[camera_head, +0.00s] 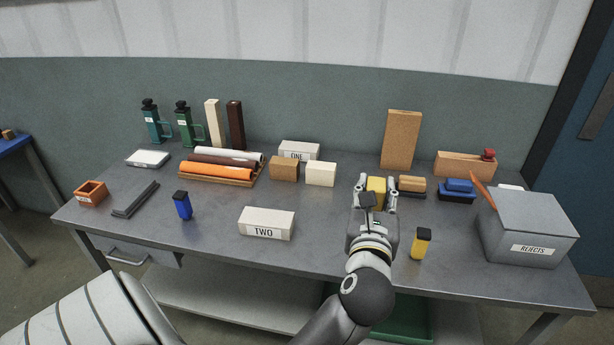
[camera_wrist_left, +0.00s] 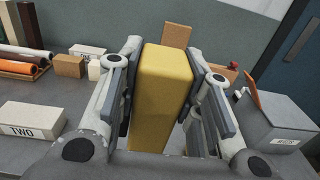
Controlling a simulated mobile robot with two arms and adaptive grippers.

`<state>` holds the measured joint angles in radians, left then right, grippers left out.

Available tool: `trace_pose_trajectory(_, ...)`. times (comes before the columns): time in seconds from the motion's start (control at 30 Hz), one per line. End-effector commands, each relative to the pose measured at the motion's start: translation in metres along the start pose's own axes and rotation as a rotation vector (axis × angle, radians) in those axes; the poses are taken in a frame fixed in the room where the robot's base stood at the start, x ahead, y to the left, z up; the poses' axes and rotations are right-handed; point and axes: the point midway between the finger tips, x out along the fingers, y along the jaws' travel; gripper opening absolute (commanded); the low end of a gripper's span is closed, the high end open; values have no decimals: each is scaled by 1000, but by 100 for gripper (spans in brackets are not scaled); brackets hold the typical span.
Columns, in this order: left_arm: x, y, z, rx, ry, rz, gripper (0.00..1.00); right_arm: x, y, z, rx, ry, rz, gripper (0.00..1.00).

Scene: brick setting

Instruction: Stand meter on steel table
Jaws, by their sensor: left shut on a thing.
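My left gripper (camera_head: 376,199) is shut on a yellow block-shaped thing (camera_head: 376,186), which may be the meter; no dial or label shows on it. In the left wrist view the yellow thing (camera_wrist_left: 162,95) stands upright between the two finger pads (camera_wrist_left: 165,100). Its lower end is hidden, so I cannot tell whether it touches the table. The grey steel table (camera_head: 335,255) lies below. A small yellow device with a black top (camera_head: 420,243) stands to the right of the gripper, and a blue one (camera_head: 182,205) stands far left. My right gripper is not in view.
The TWO block (camera_head: 266,223) stands left of my gripper. The grey REJECTS box (camera_head: 527,229) fills the right end. A tan block (camera_head: 401,140), brushes (camera_head: 457,190) and a cream block (camera_head: 320,174) are behind or beside the gripper. The table's front middle is bare.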

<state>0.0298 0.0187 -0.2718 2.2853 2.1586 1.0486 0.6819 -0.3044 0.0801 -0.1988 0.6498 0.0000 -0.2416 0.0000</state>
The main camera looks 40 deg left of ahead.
Motion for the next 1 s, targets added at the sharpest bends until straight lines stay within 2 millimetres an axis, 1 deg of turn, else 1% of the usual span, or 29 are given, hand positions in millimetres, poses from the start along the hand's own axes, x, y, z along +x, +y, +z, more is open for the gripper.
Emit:
trace_pose_trajectory(0.03,1,0,9,-2,-1,7,0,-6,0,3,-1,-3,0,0)
trace_pose_trajectory(0.1,4,1,10,1,-1,15,0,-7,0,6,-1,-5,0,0)
trace_pose_trajectory(0.17,10,4,8,4,-1,19,0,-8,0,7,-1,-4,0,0)
trace_pose_trajectory(0.27,27,11,1,7,-2,22,0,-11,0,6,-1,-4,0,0)
trace_pose_trajectory(0.53,91,32,-29,6,-2,20,0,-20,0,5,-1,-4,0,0)
trace_pose_trajectory(0.6,102,35,-47,7,0,19,0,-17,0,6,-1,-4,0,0)
trace_pose_trajectory(0.7,115,40,-64,4,-1,19,0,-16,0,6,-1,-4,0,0)
trace_pose_trajectory(0.8,124,43,-76,3,-2,18,0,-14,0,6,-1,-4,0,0)
trace_pose_trajectory(1.0,135,46,-89,2,-2,18,0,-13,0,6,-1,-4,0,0)
